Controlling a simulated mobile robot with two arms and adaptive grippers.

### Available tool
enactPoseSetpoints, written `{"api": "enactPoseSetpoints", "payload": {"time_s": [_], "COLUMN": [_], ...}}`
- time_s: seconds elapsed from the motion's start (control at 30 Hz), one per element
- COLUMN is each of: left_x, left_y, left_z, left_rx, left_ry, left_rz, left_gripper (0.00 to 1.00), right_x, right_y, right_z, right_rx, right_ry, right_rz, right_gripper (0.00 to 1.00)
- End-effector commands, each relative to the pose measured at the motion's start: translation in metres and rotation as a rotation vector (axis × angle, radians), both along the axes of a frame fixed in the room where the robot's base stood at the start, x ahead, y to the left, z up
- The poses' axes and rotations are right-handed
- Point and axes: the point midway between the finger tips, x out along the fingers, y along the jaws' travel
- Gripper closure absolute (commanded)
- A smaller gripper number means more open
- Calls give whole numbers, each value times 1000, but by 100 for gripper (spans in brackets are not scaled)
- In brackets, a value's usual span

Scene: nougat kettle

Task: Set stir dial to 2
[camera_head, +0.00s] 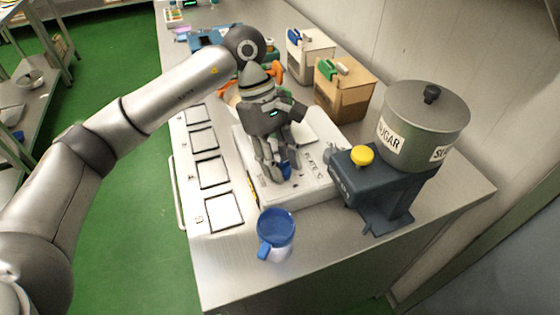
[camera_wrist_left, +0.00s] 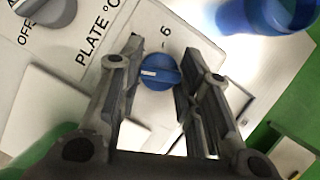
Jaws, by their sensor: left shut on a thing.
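The blue dial (camera_wrist_left: 160,73) sits on the white front panel of the hot plate unit (camera_head: 262,183), with a white pointer mark on its face. A "6" or "9" is printed beside it; the other scale marks are hidden or too small to read. My left gripper (camera_head: 276,177) reaches down to the panel and is shut on the blue dial, one finger on each side in the left wrist view (camera_wrist_left: 158,70). The dial (camera_head: 286,171) is partly covered by the fingers in the head view. A grey knob (camera_wrist_left: 50,8) sits beside the words "PLATE °C" and "OFF". My right gripper is not in view.
A blue cup (camera_head: 276,228) stands in front of the unit; it also shows in the left wrist view (camera_wrist_left: 268,14). A dark dispenser (camera_head: 375,190) with a sugar drum (camera_head: 425,120) stands to the right. White square pads (camera_head: 212,171) line the left edge.

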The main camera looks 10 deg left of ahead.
Motion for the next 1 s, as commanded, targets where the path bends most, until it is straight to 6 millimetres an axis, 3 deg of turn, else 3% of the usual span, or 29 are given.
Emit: {"api": "enactPoseSetpoints", "payload": {"time_s": [0.17,0.2,0.37,0.73,0.87,1.0], "left_x": [0,0,0,1,5,12], "left_y": [0,0,0,1,7,16], "left_z": [1,1,1,5,20,49], "left_rx": [-1,-1,-1,-1,0,-2], "left_ry": [-2,-2,-1,-2,-4,-6], "left_rz": [2,2,2,3,3,4], "left_gripper": [92,65,46,46,46,46], "right_x": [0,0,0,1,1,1], "right_y": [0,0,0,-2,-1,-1], "right_z": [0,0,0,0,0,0], "right_rx": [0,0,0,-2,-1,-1], "right_ry": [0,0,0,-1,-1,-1], "right_rz": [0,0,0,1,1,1], "right_gripper": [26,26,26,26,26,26]}}
